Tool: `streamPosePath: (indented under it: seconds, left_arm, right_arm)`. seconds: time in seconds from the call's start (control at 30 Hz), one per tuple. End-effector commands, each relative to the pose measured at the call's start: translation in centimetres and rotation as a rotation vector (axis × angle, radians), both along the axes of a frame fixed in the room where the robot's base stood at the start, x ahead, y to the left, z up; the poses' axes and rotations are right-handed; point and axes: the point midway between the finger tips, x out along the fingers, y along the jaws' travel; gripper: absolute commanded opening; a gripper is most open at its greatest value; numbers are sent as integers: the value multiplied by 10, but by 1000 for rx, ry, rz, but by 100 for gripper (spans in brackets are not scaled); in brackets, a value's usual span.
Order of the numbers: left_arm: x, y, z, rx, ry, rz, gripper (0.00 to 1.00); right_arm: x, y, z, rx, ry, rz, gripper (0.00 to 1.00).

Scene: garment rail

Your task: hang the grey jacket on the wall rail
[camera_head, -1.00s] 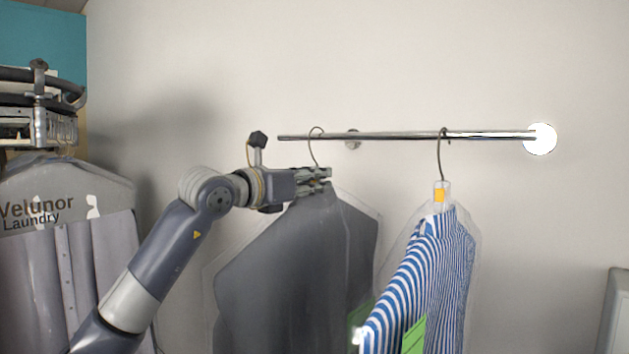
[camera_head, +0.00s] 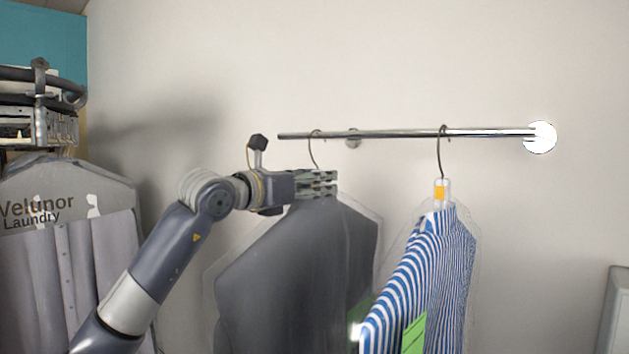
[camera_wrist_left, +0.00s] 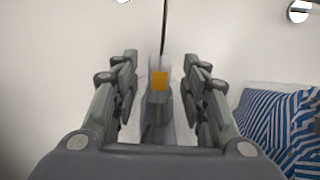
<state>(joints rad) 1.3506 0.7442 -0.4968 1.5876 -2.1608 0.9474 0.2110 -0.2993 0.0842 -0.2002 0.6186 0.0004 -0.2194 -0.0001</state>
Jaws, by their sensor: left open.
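The grey jacket (camera_head: 300,265) hangs under a clear cover below the left part of the wall rail (camera_head: 390,134). Its wire hook (camera_head: 312,150) loops over the rail near the rail's free left end. My left gripper (camera_head: 334,182) is at the neck of the jacket's hanger, just below the hook. In the left wrist view its two fingers stand apart (camera_wrist_left: 160,95), with the hanger neck and its orange tag (camera_wrist_left: 160,81) between them and a visible gap on each side. My right gripper is not in view.
A blue-and-white striped shirt (camera_head: 440,265) in a clear cover hangs on the rail to the right of the jacket, with a green tag (camera_head: 414,335). At the left stands a rack with covered clothes marked "Velunor Laundry" (camera_head: 40,210). Wall left of the rail is bare.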

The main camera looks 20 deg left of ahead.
Motion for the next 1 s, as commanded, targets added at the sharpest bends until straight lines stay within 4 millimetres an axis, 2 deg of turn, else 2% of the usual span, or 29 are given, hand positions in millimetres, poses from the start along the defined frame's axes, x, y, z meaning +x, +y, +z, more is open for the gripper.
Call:
streamPosePath:
  seconds: [0.17, 0.4, 0.6, 1.0]
  left_arm:
    - [-19, 8, 2, 0, -6, 1, 41]
    - [-66, 25, 4, 2, -10, 3, 41]
    - [-99, 37, 4, 1, -10, 3, 41]
    - [-129, 47, 3, -1, -12, 0, 41]
  right_arm:
    - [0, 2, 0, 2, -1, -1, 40]
    - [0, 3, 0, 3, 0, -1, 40]
    - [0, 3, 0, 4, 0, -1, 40]
    - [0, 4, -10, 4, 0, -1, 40]
